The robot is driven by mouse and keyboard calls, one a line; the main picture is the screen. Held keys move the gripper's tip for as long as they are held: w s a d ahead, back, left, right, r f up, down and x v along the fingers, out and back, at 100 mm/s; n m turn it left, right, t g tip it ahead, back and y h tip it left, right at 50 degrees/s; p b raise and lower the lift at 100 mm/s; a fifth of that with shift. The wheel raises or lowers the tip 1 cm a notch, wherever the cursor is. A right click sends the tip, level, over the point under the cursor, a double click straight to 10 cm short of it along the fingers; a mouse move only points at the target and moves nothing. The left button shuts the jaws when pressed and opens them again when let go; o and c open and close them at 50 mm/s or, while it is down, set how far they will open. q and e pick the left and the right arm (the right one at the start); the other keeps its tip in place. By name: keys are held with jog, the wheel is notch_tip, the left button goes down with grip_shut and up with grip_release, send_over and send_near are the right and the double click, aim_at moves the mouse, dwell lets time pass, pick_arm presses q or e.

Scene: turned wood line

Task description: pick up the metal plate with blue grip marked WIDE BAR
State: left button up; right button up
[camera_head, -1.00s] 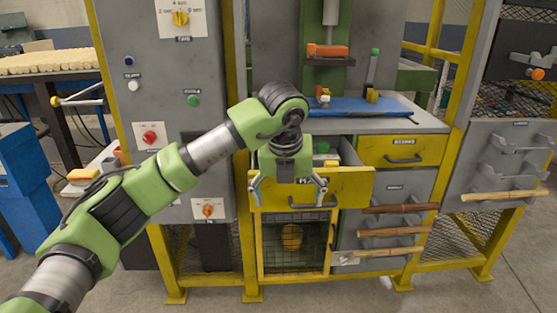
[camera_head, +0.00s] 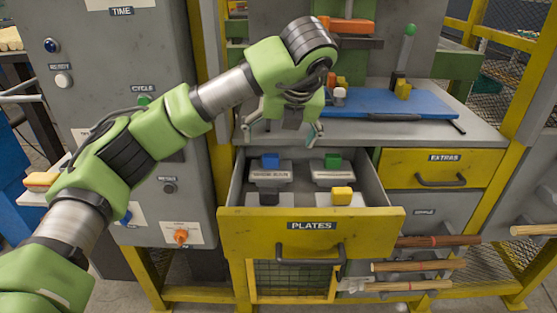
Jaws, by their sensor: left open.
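The metal plate with a blue grip (camera_head: 270,160) lies at the back left inside the open yellow drawer marked PLATES (camera_head: 235,228). A label just below the blue grip seems to read WIDE BAR, though it is small. My left gripper (camera_head: 281,133) hangs above the back of the drawer, fingers spread and empty, apart from the blue grip. My right gripper is not in view.
The drawer also holds plates with a green grip (camera_head: 332,160), a black grip (camera_head: 269,198) and a yellow grip (camera_head: 342,195). The EXTRAS drawer (camera_head: 484,174) is shut. A blue board (camera_head: 385,102) lies on the bench above. Wooden bars (camera_head: 420,266) stick out at lower right.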

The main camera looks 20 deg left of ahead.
aim_at(273, 163)
pick_arm(q)
jog(key=shift+w+a+f, duration=0.15)
jog(key=shift+f, duration=0.15)
jog(key=x, duration=0.8)
jog(key=shift+b, duration=0.3)
jog(key=x, duration=0.4)
jog(key=shift+f, duration=0.45)
jog(key=c, duration=1.5)
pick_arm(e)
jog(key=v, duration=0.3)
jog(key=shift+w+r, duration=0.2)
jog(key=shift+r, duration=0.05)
